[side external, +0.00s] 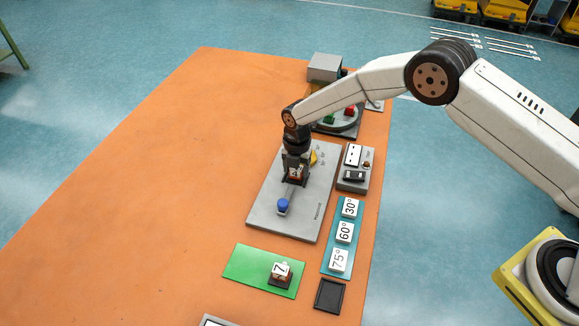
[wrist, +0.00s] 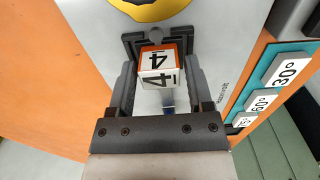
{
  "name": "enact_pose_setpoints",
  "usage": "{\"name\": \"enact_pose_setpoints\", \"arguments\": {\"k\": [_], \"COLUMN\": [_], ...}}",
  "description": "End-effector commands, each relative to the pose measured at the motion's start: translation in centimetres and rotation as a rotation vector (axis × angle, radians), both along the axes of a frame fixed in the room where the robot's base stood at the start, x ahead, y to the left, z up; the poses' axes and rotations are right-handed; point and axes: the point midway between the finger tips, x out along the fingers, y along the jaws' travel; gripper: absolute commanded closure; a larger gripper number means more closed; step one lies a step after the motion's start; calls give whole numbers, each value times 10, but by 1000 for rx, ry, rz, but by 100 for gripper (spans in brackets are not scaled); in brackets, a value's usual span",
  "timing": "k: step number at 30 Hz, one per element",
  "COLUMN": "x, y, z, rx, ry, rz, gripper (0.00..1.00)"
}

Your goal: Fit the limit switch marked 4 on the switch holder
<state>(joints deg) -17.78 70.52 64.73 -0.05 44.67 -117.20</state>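The limit switch marked 4 (wrist: 157,80) is a white and orange block, upright at a dark, stepped holder (wrist: 132,40) in the wrist view. In the side view the switch (side external: 295,173) is partly hidden by my gripper (side external: 296,182), over the grey mechanism plate (side external: 262,195). My gripper (wrist: 159,77) has one finger on either side of the switch, with narrow gaps showing between, so it looks open around it. The fit of the switch on the holder cannot be told. A second switch, marked 7 (side external: 280,270), sits on a dark base on the green mat (side external: 245,262).
A blue knob (side external: 283,205) stands on the plate near my gripper. A teal strip (side external: 329,269) with 30°, 60° and 75° blocks lies to the right. A grey box with a switch (side external: 352,157) and an empty black tray (side external: 328,295) are near. The orange table (side external: 150,190) is clear at left.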

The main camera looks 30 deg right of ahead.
Motion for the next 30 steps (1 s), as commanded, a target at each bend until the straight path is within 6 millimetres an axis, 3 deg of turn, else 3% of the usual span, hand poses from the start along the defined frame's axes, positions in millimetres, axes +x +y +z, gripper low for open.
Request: {"name": "enact_pose_setpoints", "arguments": {"k": [1, 2, 17, 30], "x": [0, 0, 0, 0], "y": [0, 0, 0, 0], "z": [0, 0, 6, 54], "rx": [0, 0, 0, 1], "ry": [0, 0, 0, -2], "rz": [0, 0, 0, 0], "gripper": [16, 9, 9, 9]}}
